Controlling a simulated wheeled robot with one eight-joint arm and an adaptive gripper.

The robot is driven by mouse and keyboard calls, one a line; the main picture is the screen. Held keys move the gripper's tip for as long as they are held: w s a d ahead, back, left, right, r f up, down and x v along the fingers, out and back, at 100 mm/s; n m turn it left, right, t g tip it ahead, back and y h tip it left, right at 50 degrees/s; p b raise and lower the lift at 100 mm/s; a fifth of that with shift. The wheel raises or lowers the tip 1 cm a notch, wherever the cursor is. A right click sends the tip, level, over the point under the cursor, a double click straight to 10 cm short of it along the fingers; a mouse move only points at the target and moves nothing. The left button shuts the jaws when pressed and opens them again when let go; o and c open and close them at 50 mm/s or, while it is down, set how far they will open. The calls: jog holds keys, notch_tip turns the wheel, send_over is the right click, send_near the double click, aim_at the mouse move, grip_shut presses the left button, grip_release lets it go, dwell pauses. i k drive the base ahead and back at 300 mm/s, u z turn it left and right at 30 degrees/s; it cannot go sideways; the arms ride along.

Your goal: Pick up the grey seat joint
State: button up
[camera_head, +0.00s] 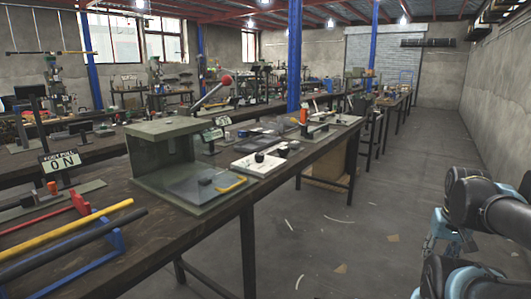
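I cannot make out for certain which part is the grey seat joint. A grey-green press housing (160,152) with an open front stands on the near dark workbench. A grey plate (196,193) lies on its base, with a small dark round piece (205,181) and a yellow handle (231,187) on it. My arm's dark links with light blue parts show at the right edge, over the floor and well apart from the bench. I cannot pick out my gripper's fingers, and no part is seen held.
A white board (257,165) with dark round pieces lies right of the press. A yellow bar (70,230) and a black bar (75,248) rest on red and blue stands at the front left. The aisle floor (400,170) is clear apart from small scraps.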

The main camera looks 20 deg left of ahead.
aim_at(294, 144)
jog(key=u, duration=1.25)
jog(key=i, duration=0.2)
jog(key=z, duration=0.15)
